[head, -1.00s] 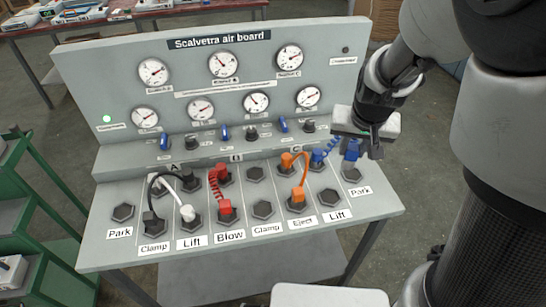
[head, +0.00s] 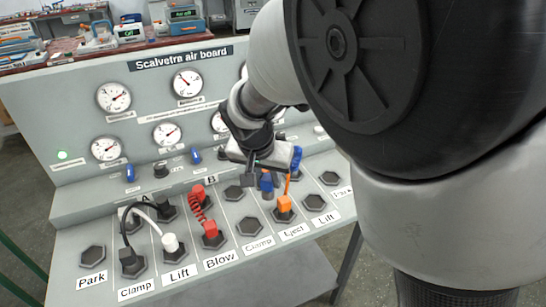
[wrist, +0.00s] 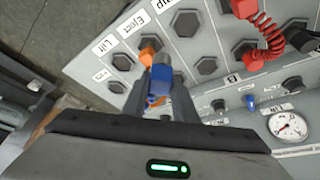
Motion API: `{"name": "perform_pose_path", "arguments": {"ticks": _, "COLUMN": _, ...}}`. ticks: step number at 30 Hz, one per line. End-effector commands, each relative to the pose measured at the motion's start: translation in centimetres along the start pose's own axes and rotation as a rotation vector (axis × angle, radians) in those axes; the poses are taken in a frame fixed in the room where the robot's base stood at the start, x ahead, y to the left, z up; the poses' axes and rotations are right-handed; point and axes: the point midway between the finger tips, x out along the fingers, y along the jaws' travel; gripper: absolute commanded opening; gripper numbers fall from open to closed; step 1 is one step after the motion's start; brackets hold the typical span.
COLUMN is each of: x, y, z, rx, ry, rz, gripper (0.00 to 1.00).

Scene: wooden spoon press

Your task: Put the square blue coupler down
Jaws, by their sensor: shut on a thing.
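My gripper (head: 262,172) is shut on the square blue coupler (head: 267,183), low over the right part of the board's sloped deck. In the wrist view the blue coupler (wrist: 158,86) shows between the fingers, close beside an orange coupler (wrist: 147,50). In the head view that orange coupler (head: 285,204) sits in the Eject socket, with its hose rising behind my gripper. I cannot tell whether the blue coupler touches the deck or a socket. Another blue part (head: 296,158) shows right of my gripper; its connection is hidden.
The right-hand Lift socket (head: 314,202), the right Clamp socket (head: 250,226) and the right-hand Park socket (head: 330,178) are empty. Red couplers (head: 210,230), a white coupler (head: 170,243) and a black coupler (head: 128,256) fill sockets on the left. The gauge panel (head: 145,125) rises behind.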

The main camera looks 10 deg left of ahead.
Motion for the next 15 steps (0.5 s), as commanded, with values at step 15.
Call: {"name": "perform_pose_path", "arguments": {"ticks": 15, "x": 5.3, "y": -4.8, "z": 4.7, "rx": 0.060, "ry": -0.002, "rz": 0.026, "gripper": 0.01}}
